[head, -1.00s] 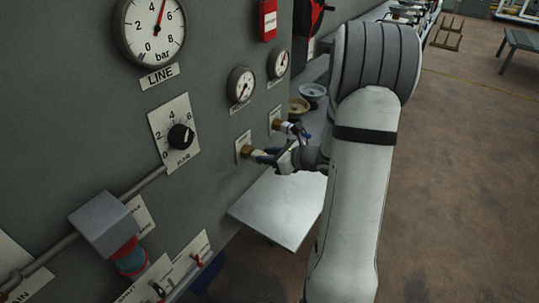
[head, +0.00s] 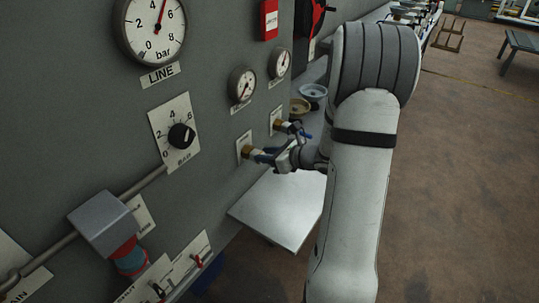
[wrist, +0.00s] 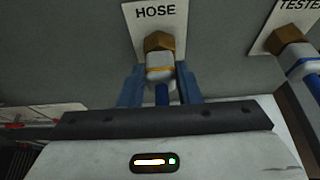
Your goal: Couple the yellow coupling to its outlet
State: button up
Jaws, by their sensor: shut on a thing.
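The coupling (wrist: 160,68) is a pale grey cylinder with a yellow band. My gripper (wrist: 160,84) is shut on it, with one blue finger on each side. The brass outlet (wrist: 159,42) is on the plate marked HOSE, directly in front of the coupling. The coupling lines up with the outlet and appears to meet it; whether it is locked cannot be told. A blue hose (wrist: 162,95) shows behind the coupling, between the fingers. In the head view my gripper (head: 268,156) is at the nearer brass outlet (head: 246,151), and its fingers largely hide the coupling.
A second outlet, marked TESTER (wrist: 285,37), has a fitting and blue hose on it, close at the right. A grey shelf (head: 278,212) lies below the outlets. Gauges and a dial (head: 181,136) are on the panel.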

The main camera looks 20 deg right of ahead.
jog(key=o, duration=1.2)
jog(key=shift+c, duration=0.2)
jog(key=v, duration=0.7)
jog(key=shift+s+d+b, duration=0.15)
jog(key=shift+s+b, duration=0.15)
jog(key=shift+b, duration=0.1)
jog(key=shift+r, duration=0.15)
